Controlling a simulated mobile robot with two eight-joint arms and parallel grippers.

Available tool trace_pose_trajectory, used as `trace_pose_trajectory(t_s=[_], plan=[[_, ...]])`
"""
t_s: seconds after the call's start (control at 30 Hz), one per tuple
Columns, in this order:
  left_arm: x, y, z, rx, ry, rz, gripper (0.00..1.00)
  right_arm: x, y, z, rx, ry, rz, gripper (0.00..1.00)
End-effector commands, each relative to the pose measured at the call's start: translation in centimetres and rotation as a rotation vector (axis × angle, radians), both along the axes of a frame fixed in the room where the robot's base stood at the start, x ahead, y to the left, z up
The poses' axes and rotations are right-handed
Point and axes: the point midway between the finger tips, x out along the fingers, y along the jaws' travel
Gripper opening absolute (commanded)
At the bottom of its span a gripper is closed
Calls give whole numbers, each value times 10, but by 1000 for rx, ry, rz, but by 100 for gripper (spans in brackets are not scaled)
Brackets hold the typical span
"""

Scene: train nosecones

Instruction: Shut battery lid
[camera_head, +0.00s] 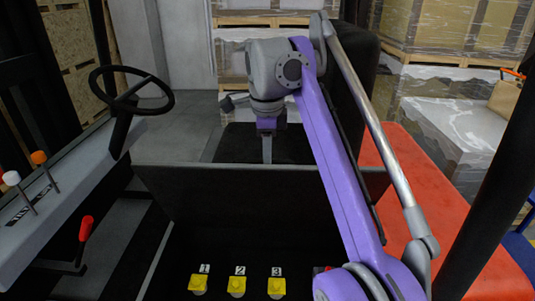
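The battery lid (250,195) is a dark flat panel. It stands raised behind the open battery compartment, its top edge running across the middle of the view. Below it, the battery (218,268) shows as a dark surface with yellow caps labelled 1, 2 and 3. My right arm, purple and grey, reaches over the compartment from the lower right. My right gripper (267,152) points down just behind the lid's top edge. Its fingertips are partly hidden by the lid, and I cannot tell whether it touches the lid. My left gripper is not in view.
A steering wheel (131,94) and a console with levers (40,157) stand at the left, with a red-handled lever (85,229) below. A red-orange body panel (425,190) lies at the right. Wrapped pallets (450,30) stand behind. A dark upright seat back (349,90) is near my arm.

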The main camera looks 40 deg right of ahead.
Motion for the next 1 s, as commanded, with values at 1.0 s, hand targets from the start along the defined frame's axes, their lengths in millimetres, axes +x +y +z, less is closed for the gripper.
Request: trace_pose_trajectory(t_s=[1.0], plan=[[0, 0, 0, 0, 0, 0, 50, 0, 0, 0, -1, 1, 0, 0]])
